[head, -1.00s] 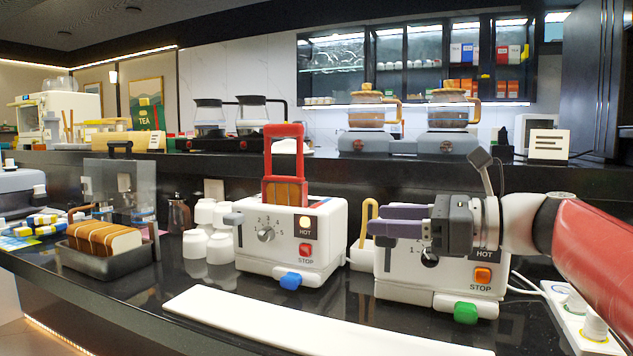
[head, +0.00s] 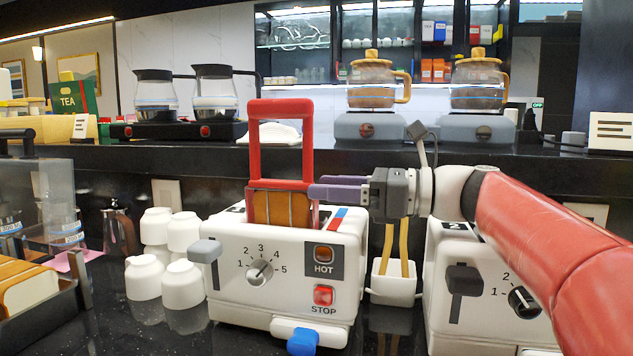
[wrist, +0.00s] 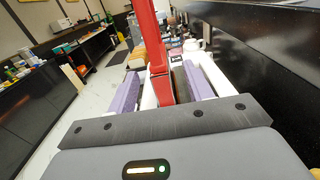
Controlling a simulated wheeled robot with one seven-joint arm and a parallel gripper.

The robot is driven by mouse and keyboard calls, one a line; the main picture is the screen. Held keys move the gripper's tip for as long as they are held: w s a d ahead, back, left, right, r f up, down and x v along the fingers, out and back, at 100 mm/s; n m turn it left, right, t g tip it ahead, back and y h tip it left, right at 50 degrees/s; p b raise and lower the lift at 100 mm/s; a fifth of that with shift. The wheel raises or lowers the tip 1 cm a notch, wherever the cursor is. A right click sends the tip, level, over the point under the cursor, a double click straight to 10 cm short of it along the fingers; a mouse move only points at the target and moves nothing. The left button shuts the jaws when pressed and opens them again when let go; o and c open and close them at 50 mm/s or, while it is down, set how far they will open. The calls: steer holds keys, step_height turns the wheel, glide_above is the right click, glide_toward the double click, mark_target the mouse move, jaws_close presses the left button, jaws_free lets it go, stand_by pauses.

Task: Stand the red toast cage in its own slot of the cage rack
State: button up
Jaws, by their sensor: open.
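The red toast cage (head: 253,145) stands upright in the slot of the left white toaster (head: 225,285), with toast inside and its tall handle above the top. My gripper (head: 318,191) reaches in from the right, its purple fingers level with the lower part of the handle. In the wrist view, the red upright of the cage (wrist: 158,50) lies between the two spread fingers of my gripper (wrist: 160,80). The fingers are open and not clamped on it. The lower cage is hidden inside the toaster. I cannot make out the cage rack in either current view.
A second white toaster (head: 445,290) stands at right, partly behind my arm. Between the toasters is a small white holder (head: 393,290) with wooden tongs. Stacked white cups (head: 183,285) stand at left. A raised black ledge (head: 350,160) runs behind, with coffee pots and warmers.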

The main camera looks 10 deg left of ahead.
mark_target(303, 138)
steer(key=a, duration=0.7)
steer(key=shift+w+a, duration=0.15)
steer(key=shift+a, duration=0.1)
jaws_close()
steer(key=c, duration=0.8)
jaws_free()
jaws_close()
steer(key=shift+r+p, duration=1.3)
steer(key=shift+r, duration=2.25)
